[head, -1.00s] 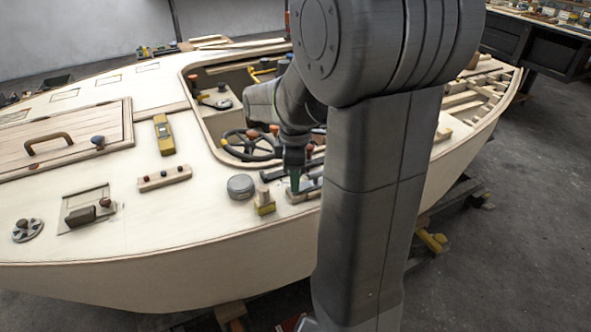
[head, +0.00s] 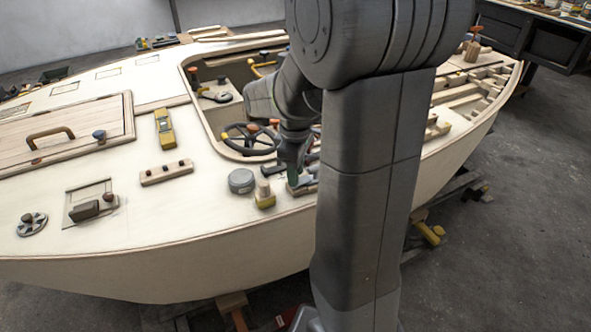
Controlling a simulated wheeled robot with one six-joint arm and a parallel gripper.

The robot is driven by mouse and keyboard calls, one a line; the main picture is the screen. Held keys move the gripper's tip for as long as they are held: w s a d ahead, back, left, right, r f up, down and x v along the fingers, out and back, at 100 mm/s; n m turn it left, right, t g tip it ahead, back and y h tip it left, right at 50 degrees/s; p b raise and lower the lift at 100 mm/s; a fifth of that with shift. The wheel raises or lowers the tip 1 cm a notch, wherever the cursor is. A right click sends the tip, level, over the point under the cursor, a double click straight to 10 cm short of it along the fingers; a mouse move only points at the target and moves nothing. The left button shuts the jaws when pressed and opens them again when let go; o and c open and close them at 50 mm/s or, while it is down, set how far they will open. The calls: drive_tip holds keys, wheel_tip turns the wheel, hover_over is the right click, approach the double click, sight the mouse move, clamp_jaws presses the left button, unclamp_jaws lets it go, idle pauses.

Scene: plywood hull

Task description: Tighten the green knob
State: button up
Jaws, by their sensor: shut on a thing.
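My gripper (head: 293,169) points down at the near side of the plywood deck, just left of my arm's dark column. Its jaws are shut on the green knob (head: 293,181), which shows only as a small dark green patch at the fingertips. The knob sits at a small wooden block (head: 304,190) on the deck, partly hidden by my arm. I cannot tell how far the knob is turned.
A grey round cap (head: 241,181) and a yellow-based wooden post (head: 264,196) stand close left of my gripper. A black handwheel (head: 250,140) is behind. A wooden rail (head: 166,172) and yellow block plane (head: 165,128) lie further left, with bare deck around them.

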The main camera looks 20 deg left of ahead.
drive_tip(key=o, duration=1)
wheel_tip(320, 180, up, 14)
drive_tip(key=shift+f+p, duration=0.1)
drive_tip(key=shift+p, duration=1)
drive_tip(key=shift+c, duration=0.2)
